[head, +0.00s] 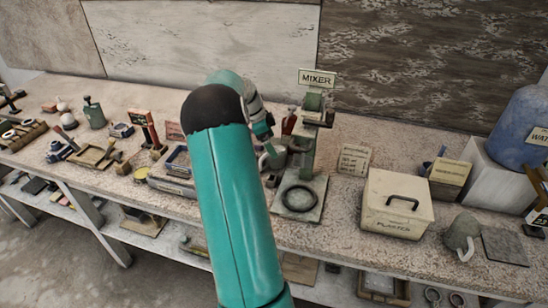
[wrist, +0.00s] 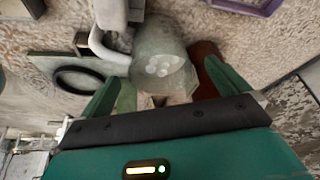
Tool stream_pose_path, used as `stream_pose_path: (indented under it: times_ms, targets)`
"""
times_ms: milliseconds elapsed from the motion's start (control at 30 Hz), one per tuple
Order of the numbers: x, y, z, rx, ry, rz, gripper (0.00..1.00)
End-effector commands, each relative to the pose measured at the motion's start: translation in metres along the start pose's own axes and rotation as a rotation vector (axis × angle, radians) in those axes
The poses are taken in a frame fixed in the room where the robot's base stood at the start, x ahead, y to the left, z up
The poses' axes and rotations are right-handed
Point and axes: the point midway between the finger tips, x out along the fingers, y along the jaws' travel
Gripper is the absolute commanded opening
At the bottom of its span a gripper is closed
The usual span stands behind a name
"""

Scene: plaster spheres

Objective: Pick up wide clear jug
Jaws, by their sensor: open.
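The wide clear jug (wrist: 160,50) is in the upper middle of the wrist view, a cloudy see-through vessel with several pale round spots showing in it. A pale curved handle (wrist: 103,48) shows at its left. My gripper (wrist: 168,72) is open, with one green finger on each side of the jug's near end. I cannot tell whether the fingers touch it. In the head view my gripper (head: 264,128) is beside the mixer, mostly behind my teal arm. A greyish vessel (head: 274,157) below it, partly hidden, appears to be the jug.
The green mixer stand (head: 312,135) with its base (head: 300,205) is close on the right. A red-brown thing (wrist: 205,50) is beside the right finger. A plaster box (head: 397,205) stands further right. Boxes and tools crowd the bench (head: 240,75) at left.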

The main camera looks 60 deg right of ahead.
Motion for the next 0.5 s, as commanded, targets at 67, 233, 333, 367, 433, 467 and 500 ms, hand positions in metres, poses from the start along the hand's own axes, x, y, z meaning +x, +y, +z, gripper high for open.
stream_pose_path:
  times_ms: [67,233,333,367,433,467,500]
  targets:
    - [0.015,0.003,0.001,-0.001,-0.001,0.004,1.0]
    - [0.033,0.002,0.001,0.0,-0.001,0.002,1.0]
    - [0.034,0.001,0.001,0.0,-0.001,0.0,1.0]
    - [0.034,0.001,0.001,0.0,-0.001,0.0,1.0]
    - [0.034,0.002,0.001,0.0,-0.001,0.0,1.0]
    - [0.034,0.002,0.001,0.0,-0.001,0.0,1.0]
    - [0.034,0.002,0.001,0.0,0.0,0.0,0.94]
